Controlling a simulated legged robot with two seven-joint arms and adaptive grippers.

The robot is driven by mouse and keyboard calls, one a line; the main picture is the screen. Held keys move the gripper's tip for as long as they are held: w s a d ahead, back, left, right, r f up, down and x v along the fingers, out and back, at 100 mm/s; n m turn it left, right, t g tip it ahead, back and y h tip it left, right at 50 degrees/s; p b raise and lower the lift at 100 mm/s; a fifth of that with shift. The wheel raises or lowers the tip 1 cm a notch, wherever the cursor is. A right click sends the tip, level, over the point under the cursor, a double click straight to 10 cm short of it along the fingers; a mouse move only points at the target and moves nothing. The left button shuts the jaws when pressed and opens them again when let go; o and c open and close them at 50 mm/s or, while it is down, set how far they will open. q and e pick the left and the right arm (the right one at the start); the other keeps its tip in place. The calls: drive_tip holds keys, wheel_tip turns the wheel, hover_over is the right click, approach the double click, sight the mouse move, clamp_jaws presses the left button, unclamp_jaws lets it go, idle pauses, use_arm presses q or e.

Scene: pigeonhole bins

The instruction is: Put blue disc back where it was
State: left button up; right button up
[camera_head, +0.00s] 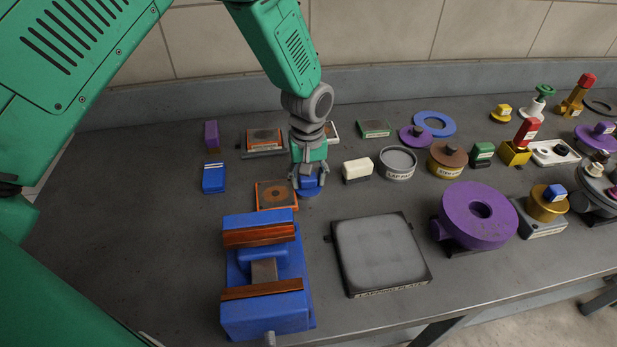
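My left gripper (308,180) points down over the blue disc (309,192), left of the middle of the bench. Its fingers stand on either side of the blue part at the top of the disc and partly hide it. I cannot tell whether the fingers press on the disc, or whether the disc rests on the bench or is slightly lifted. A flat blue ring (450,124) lies farther back to the right, apart from the gripper. My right gripper is not in view.
An orange-edged plate (262,196) lies just left of the disc, and a blue vise (238,313) stands in front. A white block (357,170), grey lapping plate (423,281) and purple wheel (449,211) are to the right. The bench's left part (150,230) is clear.

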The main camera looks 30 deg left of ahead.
use_arm(q)
drive_tip(key=shift+d+r, duration=0.15)
drive_tip(key=shift+d, duration=0.15)
drive_tip(key=o, duration=0.6)
drive_tip(key=shift+d, duration=0.1)
drive_tip(key=shift+c, duration=0.2)
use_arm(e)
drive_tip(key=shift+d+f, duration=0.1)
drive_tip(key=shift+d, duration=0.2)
use_arm(q)
drive_tip(key=shift+a+r+p, duration=0.25)
drive_tip(key=shift+p, duration=0.05)
wheel_tip(320, 180, up, 4)
drive_tip(key=p, duration=0.3)
drive_tip(key=shift+d+r, duration=0.1)
drive_tip(key=shift+d, duration=0.05)
drive_tip(key=shift+r+p, duration=1.6)
drive_tip(key=shift+r, duration=0.05)
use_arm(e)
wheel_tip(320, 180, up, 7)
use_arm(q)
drive_tip(key=shift+f, duration=0.1)
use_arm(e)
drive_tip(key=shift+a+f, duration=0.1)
